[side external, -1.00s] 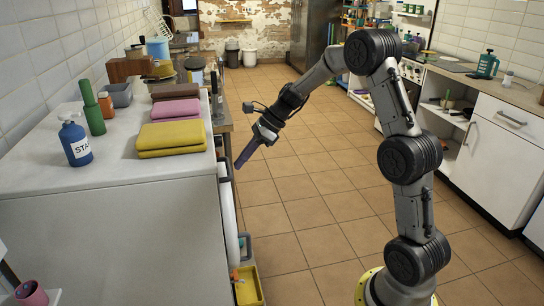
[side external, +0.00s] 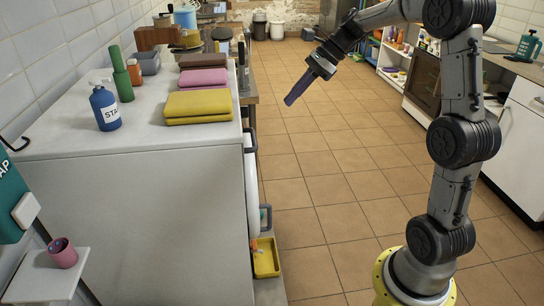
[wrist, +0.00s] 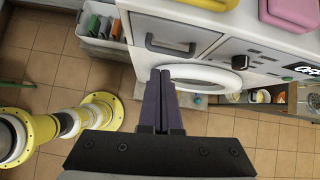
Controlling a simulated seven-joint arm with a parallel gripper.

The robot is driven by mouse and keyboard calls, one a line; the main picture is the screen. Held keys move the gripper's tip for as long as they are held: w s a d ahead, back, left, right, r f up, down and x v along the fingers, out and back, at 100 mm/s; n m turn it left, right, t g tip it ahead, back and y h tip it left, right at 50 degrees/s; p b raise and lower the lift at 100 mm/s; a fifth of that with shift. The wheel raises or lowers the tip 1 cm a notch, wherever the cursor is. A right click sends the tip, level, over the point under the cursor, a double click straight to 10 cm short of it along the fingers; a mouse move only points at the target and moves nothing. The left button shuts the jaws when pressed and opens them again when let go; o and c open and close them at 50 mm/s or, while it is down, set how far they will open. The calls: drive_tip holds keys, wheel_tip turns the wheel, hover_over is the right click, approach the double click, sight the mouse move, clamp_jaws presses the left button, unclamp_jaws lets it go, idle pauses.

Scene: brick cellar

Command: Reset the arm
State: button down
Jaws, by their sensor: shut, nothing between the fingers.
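My gripper (side external: 289,101) hangs in free air over the tiled floor, to the right of the white counter-height appliance (side external: 120,212) in the side external view. Its purple fingers point down and to the left. In the wrist view my gripper (wrist: 160,75) shows its two dark purple fingers together, with nothing held. Beyond the fingertips is the appliance's front, with a round white door ring (wrist: 205,77). The gripper appears apart from everything around it.
A yellow tray (side external: 267,260) sits low beside the appliance. The tiled floor (side external: 335,180) around my arm is mostly clear.

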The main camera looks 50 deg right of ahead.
drive_tip(key=s+a+r+n+h, duration=0.1)
drive_tip(key=s+a+r+n, duration=0.2)
drive_tip(key=s+a+n, duration=0.4)
drive_tip(key=s+a+r+n+h, duration=0.1)
drive_tip(key=s+a+r+n, duration=0.1)
drive_tip(key=s+a, duration=0.6)
drive_tip(key=s+f+n+h, duration=0.3)
drive_tip(key=s+f+n, duration=0.5)
drive_tip(key=n, duration=0.8)
drive_tip(key=shift+s+d+n+h, duration=0.3)
drive_tip(key=shift+s+d, duration=0.05)
drive_tip(key=shift+s, duration=0.7)
